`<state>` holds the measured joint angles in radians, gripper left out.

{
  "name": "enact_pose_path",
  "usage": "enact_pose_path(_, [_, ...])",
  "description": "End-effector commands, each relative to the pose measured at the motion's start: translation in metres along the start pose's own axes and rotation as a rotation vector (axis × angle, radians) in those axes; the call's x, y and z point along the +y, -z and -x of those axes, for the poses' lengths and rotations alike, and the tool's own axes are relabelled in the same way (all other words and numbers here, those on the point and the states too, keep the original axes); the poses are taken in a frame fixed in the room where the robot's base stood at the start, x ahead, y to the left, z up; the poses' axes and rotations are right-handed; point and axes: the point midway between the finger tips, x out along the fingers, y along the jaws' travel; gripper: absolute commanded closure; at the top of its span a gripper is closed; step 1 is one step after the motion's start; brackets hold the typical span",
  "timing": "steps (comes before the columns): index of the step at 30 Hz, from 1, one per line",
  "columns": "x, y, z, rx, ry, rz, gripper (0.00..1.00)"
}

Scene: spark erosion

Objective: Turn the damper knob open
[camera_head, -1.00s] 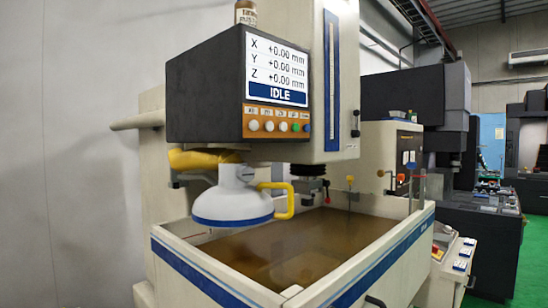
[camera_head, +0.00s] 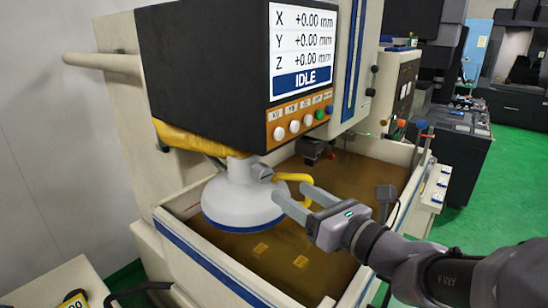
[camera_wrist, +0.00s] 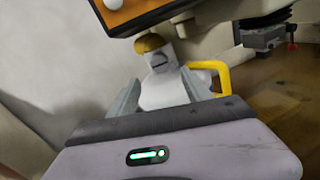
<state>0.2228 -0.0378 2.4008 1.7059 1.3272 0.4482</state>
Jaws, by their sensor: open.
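The white fume hood (camera_head: 225,205) with a blue lower rim hangs over the tank. A small grey damper knob (camera_head: 262,173) sits on its neck. In the wrist view the knob (camera_wrist: 160,62) shows a dark slot and lies just beyond and between my finger ends. My gripper (camera_head: 292,190) is open, its two grey fingers pointing at the hood's neck from the right. They also show in the wrist view (camera_wrist: 160,84). I cannot tell whether either finger touches the knob.
The hood's yellow handle (camera_head: 303,178) curves close beside my fingers. The yellow duct (camera_head: 190,138) joins the hood's top. The dark control box (camera_head: 205,75) overhangs from above. The tank (camera_head: 335,245) of brown liquid lies below, its pale rim (camera_head: 215,272) in front.

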Motion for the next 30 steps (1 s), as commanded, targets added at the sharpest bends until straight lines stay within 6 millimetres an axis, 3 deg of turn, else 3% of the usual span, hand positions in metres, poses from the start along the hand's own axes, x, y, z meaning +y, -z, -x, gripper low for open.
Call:
enact_pose_path(3, [0.002,-0.001,-0.035,0.003,-0.006,0.000,0.42])
enact_pose_path(10, [0.001,-0.001,-0.083,0.003,-0.002,0.002,0.42])
enact_pose_path(15, [0.001,0.000,-0.097,0.001,-0.001,0.002,0.42])
enact_pose_path(23, [0.001,0.000,-0.098,0.001,-0.001,0.003,0.42])
enact_pose_path(30, [0.001,0.000,-0.098,0.001,-0.001,0.003,0.89])
